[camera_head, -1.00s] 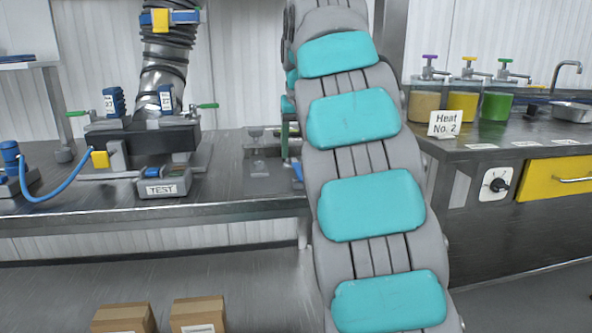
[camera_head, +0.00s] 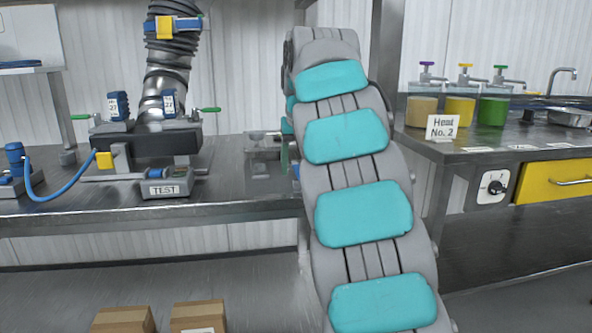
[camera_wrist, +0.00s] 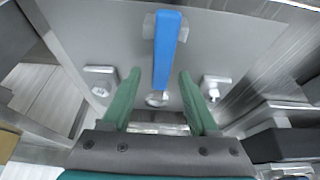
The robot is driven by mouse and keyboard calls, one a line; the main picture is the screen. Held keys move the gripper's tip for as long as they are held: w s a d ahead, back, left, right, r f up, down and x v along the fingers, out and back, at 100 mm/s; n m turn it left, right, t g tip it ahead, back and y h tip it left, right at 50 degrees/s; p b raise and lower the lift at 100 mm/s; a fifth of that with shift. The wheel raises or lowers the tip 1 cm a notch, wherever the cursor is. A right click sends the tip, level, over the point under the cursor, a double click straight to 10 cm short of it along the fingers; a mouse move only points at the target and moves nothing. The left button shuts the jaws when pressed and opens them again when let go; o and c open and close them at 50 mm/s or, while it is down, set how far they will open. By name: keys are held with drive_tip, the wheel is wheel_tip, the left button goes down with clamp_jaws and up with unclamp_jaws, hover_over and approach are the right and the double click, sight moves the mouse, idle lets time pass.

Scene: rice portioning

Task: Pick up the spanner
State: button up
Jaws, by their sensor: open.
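The spanner (camera_wrist: 166,50) appears in the wrist view as a long blue handle with a shiny metal end toward me, against a grey metal surface. My gripper (camera_wrist: 158,76) is open, with one green finger on each side of the handle's near part. Gaps show between the handle and both fingers, so it is not clasped. In the head view my own arm covers most of the gripper, and the spanner cannot be made out there.
Metal brackets (camera_wrist: 213,87) stand beside the fingers. On the steel bench are a dark clamp device (camera_head: 146,146) and a TEST box (camera_head: 167,185). The right counter holds a "Heat No. 2" sign (camera_head: 442,127) and pump jars (camera_head: 460,108). Cardboard boxes (camera_head: 122,320) lie below.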

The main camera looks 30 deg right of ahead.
drive_tip(key=shift+c, duration=0.2)
clamp_jaws()
idle(0.4)
